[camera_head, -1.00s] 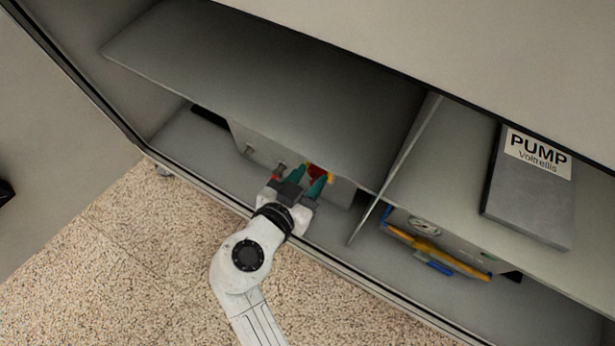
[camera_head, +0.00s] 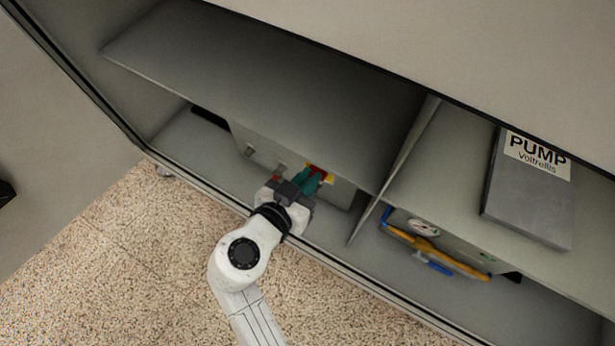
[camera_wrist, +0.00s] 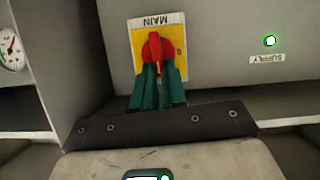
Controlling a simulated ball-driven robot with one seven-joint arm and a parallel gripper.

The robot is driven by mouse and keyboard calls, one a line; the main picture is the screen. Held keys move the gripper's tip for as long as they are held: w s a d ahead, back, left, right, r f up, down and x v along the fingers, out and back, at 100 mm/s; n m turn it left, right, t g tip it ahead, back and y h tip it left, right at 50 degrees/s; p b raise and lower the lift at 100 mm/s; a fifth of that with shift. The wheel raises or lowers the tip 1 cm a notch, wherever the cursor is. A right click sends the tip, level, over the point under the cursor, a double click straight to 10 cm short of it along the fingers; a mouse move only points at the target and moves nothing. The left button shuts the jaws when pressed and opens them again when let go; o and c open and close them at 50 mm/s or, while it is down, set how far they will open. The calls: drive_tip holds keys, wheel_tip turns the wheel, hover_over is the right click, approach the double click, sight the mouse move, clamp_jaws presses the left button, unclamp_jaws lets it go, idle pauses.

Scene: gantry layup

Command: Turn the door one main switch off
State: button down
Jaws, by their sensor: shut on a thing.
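The main switch is a red rotary knob (camera_wrist: 152,50) on a yellow plate (camera_wrist: 178,42) labelled MAIN, which appears upside down in the wrist view. It is on the front of a grey box (camera_head: 342,191) in the lower left compartment of the cabinet. My gripper (camera_wrist: 158,72) has green fingers closed on the lower part of the red knob. In the head view my gripper (camera_head: 313,177) reaches into the compartment at the knob, and the fingers hide part of it. The red handle looks close to upright in the wrist view.
A green supply light (camera_wrist: 269,41) is lit beside the switch. A divider (camera_head: 393,180) separates the right compartment, which holds a gauge (camera_head: 424,227) and a yellow bar (camera_head: 440,251). A grey PUMP Voltrellis case (camera_head: 527,205) lies on the shelf above. The shelf (camera_head: 270,80) overhangs my gripper.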

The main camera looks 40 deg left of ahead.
drive_tip(key=shift+s+a+f+n+t+h, duration=0.1)
drive_tip(key=shift+a+f+n+t+h, duration=0.55)
drive_tip(key=shift+n, duration=1.5)
drive_tip(key=shift+s+a+f+n+t+h, duration=0.1)
drive_tip(key=shift+a+f+n+t+h, duration=0.15)
drive_tip(key=shift+n+t+h, duration=1.35)
drive_tip(key=shift+s+a+f+n+g+h, duration=0.1)
drive_tip(key=shift+a+f+n+h, duration=0.35)
drive_tip(key=shift+n, duration=2.3)
drive_tip(key=shift+d, duration=0.1)
drive_tip(key=c, duration=1.2)
unclamp_jaws()
drive_tip(key=shift+s, duration=0.1)
drive_tip(key=s, duration=0.3)
drive_tip(key=s+a+p, duration=0.1)
drive_tip(key=s, duration=0.6)
drive_tip(key=shift+s+a+f+p, duration=0.1)
drive_tip(key=shift+s+a+p, duration=0.15)
drive_tip(key=shift+a+p, duration=0.1)
